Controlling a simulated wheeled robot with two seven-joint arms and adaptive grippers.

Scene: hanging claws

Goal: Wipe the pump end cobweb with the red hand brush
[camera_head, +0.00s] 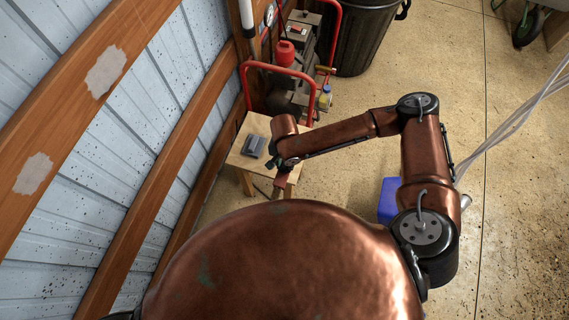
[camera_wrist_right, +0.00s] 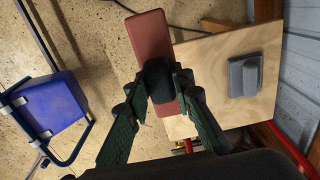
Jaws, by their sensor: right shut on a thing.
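The red hand brush (camera_head: 281,180) is in my right gripper (camera_head: 284,164), above the near edge of a small wooden table. In the right wrist view the gripper (camera_wrist_right: 160,92) is shut on the black middle grip of the brush (camera_wrist_right: 149,35), and the red body sticks out on both sides. The bristles cannot be made out. Two pale cobweb patches lie on the wooden wall beam. The one nearer the pump end (camera_head: 106,71) is higher; the other patch (camera_head: 33,174) is lower left. The brush is well apart from both. My left gripper is not in view.
A grey block-like object (camera_head: 254,146) lies on the wooden table (camera_head: 240,160). A red-framed machine (camera_head: 290,90), apparently the pump, stands behind it by the wall. A dark bin (camera_head: 362,35) is at the back. A blue container (camera_head: 389,200) stands right. Open floor lies further right.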

